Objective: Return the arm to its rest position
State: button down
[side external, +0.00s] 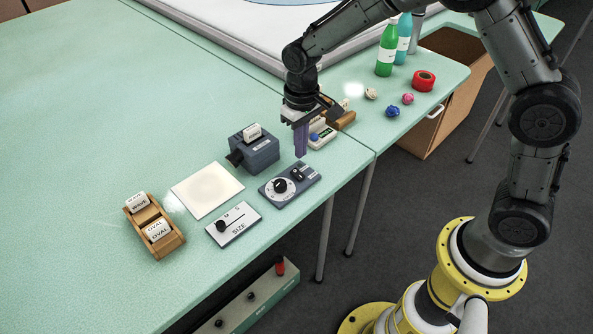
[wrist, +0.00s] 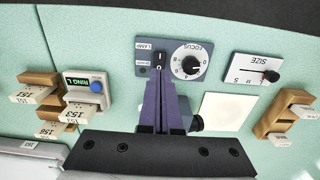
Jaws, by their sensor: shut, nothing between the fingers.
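My gripper (side external: 300,153) hangs over the mint-green table (side external: 95,95), fingers pointing down, with its purple fingers together and nothing between them. The fingertips are close behind the grey LAMP and FOCUS panel (side external: 282,191); whether they touch anything cannot be told. In the wrist view the closed fingers (wrist: 158,84) reach toward that panel (wrist: 172,73), beside its black lamp switch (wrist: 158,58). My arm is bent forward over the table from its yellow base at the lower right.
A grey box with a card (side external: 262,153), a pale sheet (side external: 207,190), a SIZE slider (side external: 240,228) and a wooden card rack (side external: 168,246) stand left of my gripper. A device with a blue button (side external: 325,138) is close behind. Bottles (side external: 386,55) stand farther back. The far-left table is clear.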

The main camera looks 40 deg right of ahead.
jog(key=s+d+r+m+t, duration=0.1)
jog(key=s+d+r+t, duration=0.2)
jog(key=r, duration=0.6)
jog(key=s+d+r+t, duration=0.1)
jog(key=s+d+r, duration=0.1)
jog(key=s+r, duration=0.5)
jog(key=s+d+n+t, duration=0.1)
jog(key=s+d, duration=0.1)
jog(key=s, duration=1.3)
jog(key=shift+s+d+r+t, duration=0.3)
jog(key=shift+s+d+r, duration=0.05)
jog(key=shift+r, duration=0.05)
